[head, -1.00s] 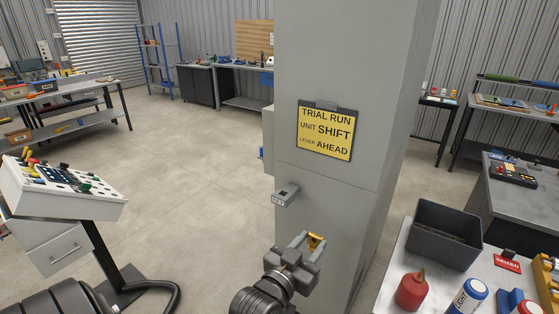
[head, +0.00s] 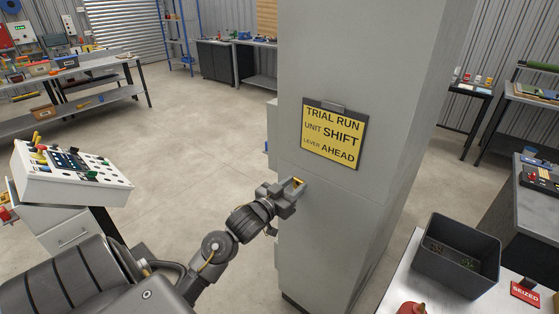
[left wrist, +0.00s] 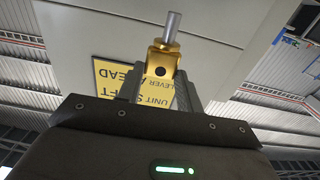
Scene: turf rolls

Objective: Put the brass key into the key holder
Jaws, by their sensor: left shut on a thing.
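The brass key (head: 298,182) is in my left gripper (head: 293,187), which is shut on it in front of the grey pillar's left part, below the yellow sign. In the left wrist view the key (left wrist: 163,64) has a gold block with a dark hole and a silver shaft pointing up past the fingertips. The small grey holder on the pillar, seen in the earlier head view, now lies behind or among the gripper parts and I cannot make it out. I cannot tell whether the key touches it. My right gripper is not in view.
The grey pillar (head: 340,215) carries a yellow sign (head: 332,135). A white control console (head: 70,175) stands at left. A dark open bin (head: 457,255) and a red "SEIZED" tag (head: 525,292) are on the right table. The floor between console and pillar is clear.

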